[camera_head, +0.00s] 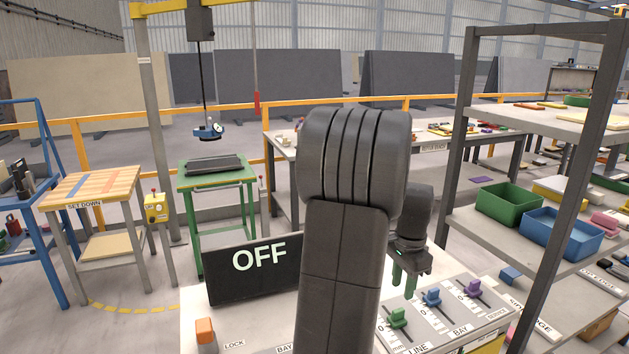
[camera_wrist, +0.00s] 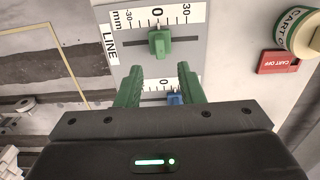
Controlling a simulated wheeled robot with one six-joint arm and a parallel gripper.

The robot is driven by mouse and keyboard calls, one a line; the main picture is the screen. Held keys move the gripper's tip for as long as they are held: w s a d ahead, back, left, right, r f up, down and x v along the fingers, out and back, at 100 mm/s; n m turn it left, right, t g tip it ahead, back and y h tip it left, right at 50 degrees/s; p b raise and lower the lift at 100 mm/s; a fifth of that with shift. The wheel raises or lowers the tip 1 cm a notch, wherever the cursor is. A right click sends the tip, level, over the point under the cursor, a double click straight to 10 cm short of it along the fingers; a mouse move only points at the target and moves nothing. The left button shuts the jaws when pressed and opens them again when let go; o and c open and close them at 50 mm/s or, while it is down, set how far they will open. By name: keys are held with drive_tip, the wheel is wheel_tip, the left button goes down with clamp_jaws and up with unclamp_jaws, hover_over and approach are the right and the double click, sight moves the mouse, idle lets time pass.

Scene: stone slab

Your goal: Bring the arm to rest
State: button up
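My gripper (camera_head: 404,281) hangs above the control panel, its green fingers pointing down. In the wrist view its two green fingers (camera_wrist: 160,86) are spread apart with nothing held between them. The green slider knob (camera_head: 398,318) on the LINE scale lies just beyond the fingertips and apart from them; in the wrist view the knob (camera_wrist: 159,43) stands near the 0 mark. The blue slider knob (camera_head: 432,297) is beside it on the panel, and shows partly in the wrist view (camera_wrist: 174,98) behind the gripper body. My arm covers part of the console in the head view.
A purple slider knob (camera_head: 472,288) stands at the panel's right. A dark sign (camera_head: 257,268) reads OFF. An orange block (camera_head: 205,333) is at the console's left. A shelf rack with green (camera_head: 508,203) and blue (camera_head: 560,234) bins stands close on the right. A red CART OFF block (camera_wrist: 279,62) lies near the panel.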

sight(399, 310)
wheel_tip(399, 310, down, 8)
drive_tip(key=shift+f, duration=0.1)
drive_tip(key=shift+w+r, duration=0.2)
drive_tip(key=shift+r, duration=0.75)
